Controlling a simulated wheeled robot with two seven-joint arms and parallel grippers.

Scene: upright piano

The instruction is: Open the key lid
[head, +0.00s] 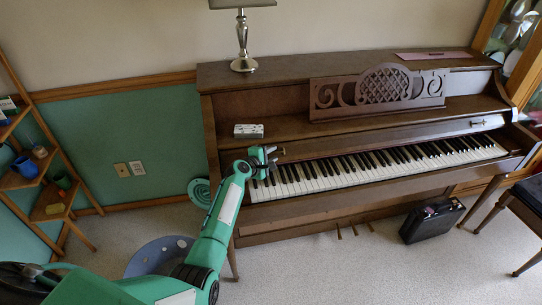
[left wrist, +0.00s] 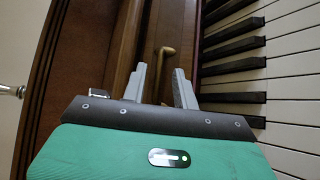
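The piano (head: 290,100) stands against the wall with its row of keys (head: 370,165) uncovered. The key lid (head: 400,133) lies pushed back above the keys, with a small knob (head: 478,122) near its right end. My left gripper (head: 273,156) is at the left end of the lid, just above the keys. In the left wrist view its two fingers (left wrist: 161,88) are apart with nothing between them. A brass knob (left wrist: 166,52) lies just beyond the fingertips, apart from them. My right gripper is in no view.
A lamp (head: 243,45) stands on the piano's left top. A small pale box (head: 249,131) lies on the ledge near my left gripper. A carved music stand (head: 378,92) rises behind the lid. A black case (head: 432,220) and a bench (head: 530,195) are at the right.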

